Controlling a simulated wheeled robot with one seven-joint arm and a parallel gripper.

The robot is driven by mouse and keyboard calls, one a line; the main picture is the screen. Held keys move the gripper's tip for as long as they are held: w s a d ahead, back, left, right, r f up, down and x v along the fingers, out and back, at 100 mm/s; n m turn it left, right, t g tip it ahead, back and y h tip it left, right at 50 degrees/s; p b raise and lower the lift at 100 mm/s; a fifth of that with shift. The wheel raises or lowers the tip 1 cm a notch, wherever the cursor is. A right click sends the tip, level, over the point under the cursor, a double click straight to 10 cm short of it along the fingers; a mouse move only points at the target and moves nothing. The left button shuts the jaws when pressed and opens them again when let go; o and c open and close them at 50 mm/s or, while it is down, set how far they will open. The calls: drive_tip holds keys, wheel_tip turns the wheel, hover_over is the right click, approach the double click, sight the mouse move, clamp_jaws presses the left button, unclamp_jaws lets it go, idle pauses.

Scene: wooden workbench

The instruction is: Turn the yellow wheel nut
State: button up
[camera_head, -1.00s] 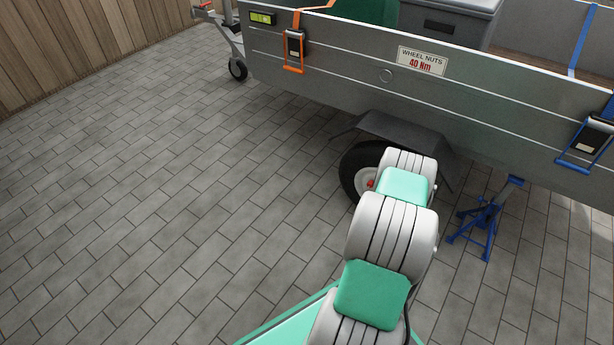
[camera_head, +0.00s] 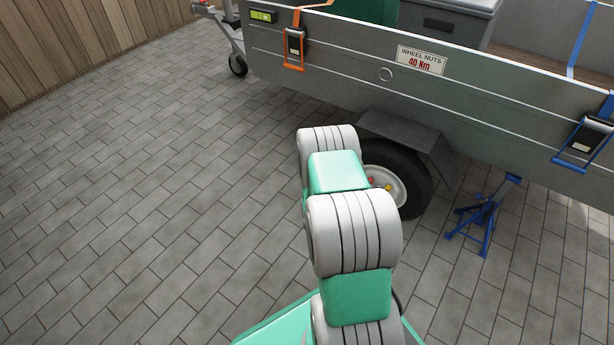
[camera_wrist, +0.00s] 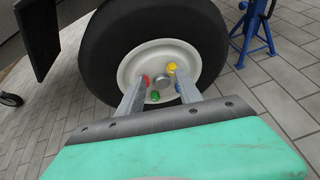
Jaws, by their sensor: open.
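The yellow wheel nut (camera_wrist: 172,66) is at the upper right of the white wheel hub (camera_wrist: 188,58) in the wrist view. A small yellow spot on the wheel (camera_head: 388,187) shows in the head view. Red (camera_wrist: 146,80), green (camera_wrist: 155,96) and blue (camera_wrist: 178,88) nuts surround the grey centre cap (camera_wrist: 161,80). My gripper (camera_wrist: 160,78) is open and empty, its two fingers pointing toward the hub. The right fingertip appears just below the yellow nut; the remaining distance is unclear. My arm hides the gripper in the head view.
The black tyre (camera_wrist: 105,45) surrounds the hub, under a dark mudguard (camera_head: 400,130) on the grey trailer (camera_head: 340,60). A blue jack stand (camera_head: 485,215) stands right of the wheel. Paving left of the wheel is clear.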

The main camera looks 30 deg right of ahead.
drive_tip(key=w+a+r+m+y, duration=0.2)
drive_tip(key=a+r+m+y, duration=0.2)
drive_tip(key=a+r+m, duration=0.4)
drive_tip(key=w+a+r+m+y, duration=0.2)
drive_tip(key=a+r+m+y, duration=0.2)
drive_tip(key=a, duration=1.1)
wheel_tip(320, 180, up, 4)
drive_tip(key=m, duration=0.3)
drive_tip(key=shift+a+m+g, duration=0.2)
drive_tip(key=shift+m+g, duration=0.2)
drive_tip(key=shift+f, duration=0.1)
